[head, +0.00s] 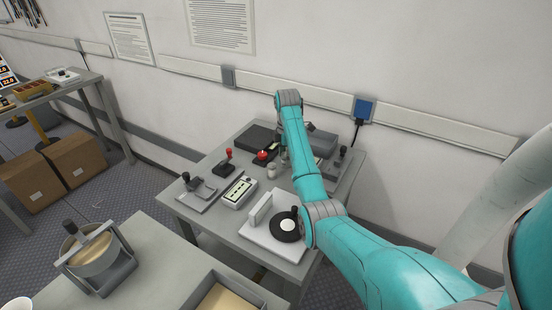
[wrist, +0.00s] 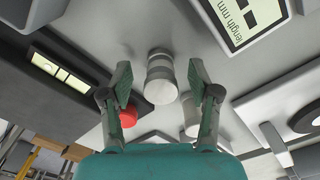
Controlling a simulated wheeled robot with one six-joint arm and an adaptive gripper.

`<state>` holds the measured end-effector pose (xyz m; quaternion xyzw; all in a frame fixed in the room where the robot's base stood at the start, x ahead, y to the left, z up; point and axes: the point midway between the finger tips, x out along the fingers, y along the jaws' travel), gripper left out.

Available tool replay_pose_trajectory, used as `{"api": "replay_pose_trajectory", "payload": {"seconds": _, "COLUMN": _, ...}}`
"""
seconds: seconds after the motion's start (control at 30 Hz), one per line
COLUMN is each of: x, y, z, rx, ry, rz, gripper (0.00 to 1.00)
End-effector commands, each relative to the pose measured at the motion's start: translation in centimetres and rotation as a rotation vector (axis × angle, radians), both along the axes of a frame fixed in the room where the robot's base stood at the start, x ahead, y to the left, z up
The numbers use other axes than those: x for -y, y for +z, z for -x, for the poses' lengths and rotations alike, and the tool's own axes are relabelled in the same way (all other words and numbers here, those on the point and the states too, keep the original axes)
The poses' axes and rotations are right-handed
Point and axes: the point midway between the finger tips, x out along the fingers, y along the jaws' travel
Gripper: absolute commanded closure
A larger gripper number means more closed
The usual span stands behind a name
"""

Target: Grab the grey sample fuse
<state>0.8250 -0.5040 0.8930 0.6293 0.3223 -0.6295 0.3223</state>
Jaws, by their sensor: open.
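A short grey cylinder with pale ends, which looks like the sample fuse (wrist: 160,80), stands on the grey table between my gripper's fingers in the wrist view. My gripper (wrist: 160,72) is open, with one finger on each side of it and a visible gap at both sides. A second similar grey cylinder (wrist: 189,116) is beside it, partly hidden by the right finger. In the head view a small pale cylinder (head: 271,171) stands near the table's middle. My arm hides most of my gripper (head: 281,148) there.
A device with a red knob (head: 262,155) is close by; its red part (wrist: 98,132) shows beside the left finger. A length display (head: 239,192) and a white device with a black disc (head: 287,228) stand nearer. The wall (head: 330,60) is behind the table.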

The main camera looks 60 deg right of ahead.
Motion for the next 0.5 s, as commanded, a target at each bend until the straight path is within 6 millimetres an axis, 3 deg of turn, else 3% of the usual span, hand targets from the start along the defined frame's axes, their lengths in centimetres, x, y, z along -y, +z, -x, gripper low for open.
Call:
{"api": "replay_pose_trajectory", "payload": {"seconds": 0.33, "x": 0.01, "y": -0.38, "z": 0.49, "rx": 0.0, "ry": 0.0, "rz": 0.0, "gripper": 0.41}}
{"api": "replay_pose_trajectory", "payload": {"seconds": 0.5, "x": 0.01, "y": -0.37, "z": 0.47, "rx": 0.0, "ry": 0.0, "rz": 0.0, "gripper": 0.84}}
